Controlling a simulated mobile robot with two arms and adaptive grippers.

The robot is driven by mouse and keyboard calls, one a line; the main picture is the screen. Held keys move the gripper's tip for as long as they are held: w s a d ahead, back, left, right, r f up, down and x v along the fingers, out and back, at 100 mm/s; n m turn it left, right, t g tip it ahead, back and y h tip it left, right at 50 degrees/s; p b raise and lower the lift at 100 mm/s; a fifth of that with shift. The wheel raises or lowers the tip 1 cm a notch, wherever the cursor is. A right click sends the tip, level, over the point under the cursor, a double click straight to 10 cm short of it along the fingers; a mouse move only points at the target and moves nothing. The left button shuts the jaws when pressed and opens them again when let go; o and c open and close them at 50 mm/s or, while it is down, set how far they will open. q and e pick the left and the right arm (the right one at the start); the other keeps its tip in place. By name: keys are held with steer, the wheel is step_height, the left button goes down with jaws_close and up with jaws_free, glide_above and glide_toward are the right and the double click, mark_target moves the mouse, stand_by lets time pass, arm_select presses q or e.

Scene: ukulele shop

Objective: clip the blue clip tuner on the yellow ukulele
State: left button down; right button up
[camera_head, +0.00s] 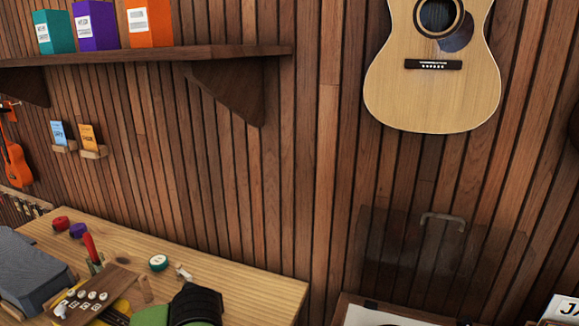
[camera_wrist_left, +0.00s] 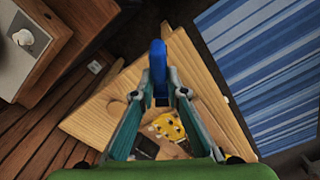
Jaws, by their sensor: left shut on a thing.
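In the left wrist view, the blue clip tuner (camera_wrist_left: 158,68) stands upright between the fingertips of my left gripper (camera_wrist_left: 160,94), which is shut on it. Beyond the fingers, a small yellow piece (camera_wrist_left: 167,127) with pale spots shows over the wood; I cannot tell whether it is part of the yellow ukulele. In the head view, a brown headstock-like piece (camera_head: 95,285) with several white knobs lies at the lower left, with yellow parts beside it. The rest of the ukulele is not clearly visible. My right gripper is not in view.
The wooden bench (camera_head: 240,285) holds a red item (camera_head: 60,223), a purple item (camera_head: 78,230), a round green-and-white item (camera_head: 158,262) and a grey block (camera_head: 30,268). A shelf (camera_head: 190,53) and guitar (camera_head: 435,90) are on the wall. The bench's right end looks clear.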

arm_select(q)
steer(key=s+a+r+m+b, duration=0.1)
steer(key=a+r+m+b, duration=0.1)
steer(key=a+r+m, duration=0.3)
steer(key=shift+s+a+r+m, duration=0.25)
steer(key=shift+a+m, duration=0.3)
steer(key=shift+m, duration=0.65)
steer(key=w+d+f+n+p, duration=0.1)
steer(key=d+f+n+p, duration=0.2)
steer(key=d+f+n, duration=0.4)
steer(key=d+n, duration=0.1)
steer(key=n, duration=0.2)
steer(key=shift+d+f, duration=0.35)
steer(key=shift+d, duration=0.05)
steer(key=shift+w, duration=0.1)
